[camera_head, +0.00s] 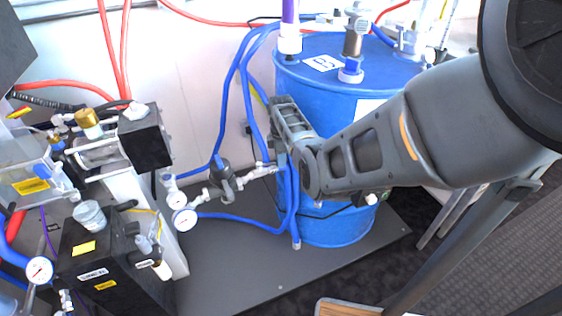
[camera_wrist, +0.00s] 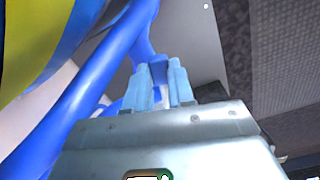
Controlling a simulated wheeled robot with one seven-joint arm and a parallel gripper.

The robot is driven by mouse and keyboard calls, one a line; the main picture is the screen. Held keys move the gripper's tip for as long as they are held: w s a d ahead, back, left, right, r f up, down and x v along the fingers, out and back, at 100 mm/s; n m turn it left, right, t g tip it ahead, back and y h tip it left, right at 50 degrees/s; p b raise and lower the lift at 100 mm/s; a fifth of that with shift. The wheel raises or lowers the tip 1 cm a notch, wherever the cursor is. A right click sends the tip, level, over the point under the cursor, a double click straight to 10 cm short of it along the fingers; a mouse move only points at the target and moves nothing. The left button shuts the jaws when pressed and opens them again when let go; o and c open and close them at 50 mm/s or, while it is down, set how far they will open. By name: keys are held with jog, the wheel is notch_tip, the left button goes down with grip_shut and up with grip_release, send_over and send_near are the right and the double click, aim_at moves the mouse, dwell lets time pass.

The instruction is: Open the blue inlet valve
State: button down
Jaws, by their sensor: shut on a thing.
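In the wrist view, my gripper (camera_wrist: 162,82) has its two pale fingers close together on a small blue piece (camera_wrist: 159,68), which looks like the blue inlet valve's handle. Most of that piece is hidden between and behind the fingers, so I cannot tell how far it is turned. In the head view, my arm reaches in from the right, in front of the blue drum (camera_head: 335,225). My fingertips are not clearly visible there. A row of metal pipe fittings (camera_head: 262,169) ends just left of my wrist.
Blue hoses (camera_head: 240,218) loop close around my wrist. Pressure gauges (camera_head: 185,220) sit on the fittings to the left. A black box unit (camera_head: 105,255) stands at the lower left. The dark base plate (camera_head: 265,265) is bare in front.

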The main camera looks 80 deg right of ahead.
dwell(0.5)
jog(key=c, duration=1)
grip_release()
jog(key=shift+o, duration=0.2)
jog(key=shift+r+p, duration=0.4)
jog(key=shift+r, duration=3.5)
